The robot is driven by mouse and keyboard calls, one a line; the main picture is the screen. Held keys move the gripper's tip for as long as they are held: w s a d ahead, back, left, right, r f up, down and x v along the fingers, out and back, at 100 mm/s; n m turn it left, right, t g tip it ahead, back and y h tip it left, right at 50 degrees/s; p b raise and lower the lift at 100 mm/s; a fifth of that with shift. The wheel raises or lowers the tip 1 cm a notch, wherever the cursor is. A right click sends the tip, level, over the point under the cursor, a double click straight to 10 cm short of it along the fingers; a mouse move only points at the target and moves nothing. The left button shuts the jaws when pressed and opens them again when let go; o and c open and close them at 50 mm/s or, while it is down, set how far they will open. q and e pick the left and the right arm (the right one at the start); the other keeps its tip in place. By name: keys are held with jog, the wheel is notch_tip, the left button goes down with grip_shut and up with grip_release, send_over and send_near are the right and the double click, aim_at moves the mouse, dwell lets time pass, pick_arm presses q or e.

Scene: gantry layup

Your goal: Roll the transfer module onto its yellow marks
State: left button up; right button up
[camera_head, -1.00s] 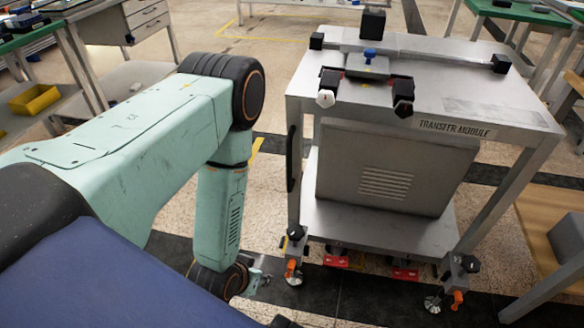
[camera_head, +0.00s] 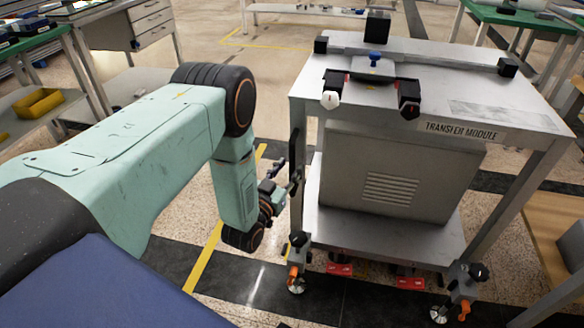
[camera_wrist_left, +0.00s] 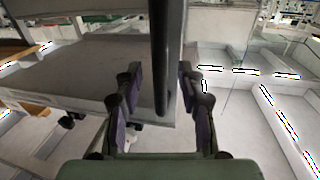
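The transfer module (camera_head: 455,100) is a grey metal cart with a labelled top, a lower shelf and feet with orange levers. A dark vertical handle (camera_head: 294,155) runs down its near left side; it also shows in the wrist view (camera_wrist_left: 161,50). My left gripper (camera_head: 282,175) is beside this handle. In the wrist view its two fingers (camera_wrist_left: 160,88) are spread, with the handle between or just beyond the tips; I cannot tell if they touch. A yellow floor line (camera_head: 205,258) lies left of the module. My right gripper is out of view.
A wooden-topped bench (camera_head: 550,215) stands close on the module's right. A workbench with drawers (camera_head: 150,22) and a shelf with a yellow bin (camera_head: 40,102) stand at the left. The floor left of the module is mostly open.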

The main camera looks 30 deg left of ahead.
pick_arm(q)
jog(key=shift+w+a+b, duration=0.1)
jog(key=shift+w+b, duration=0.2)
jog(key=shift+w, duration=1)
jog(key=shift+c, duration=0.4)
grip_shut()
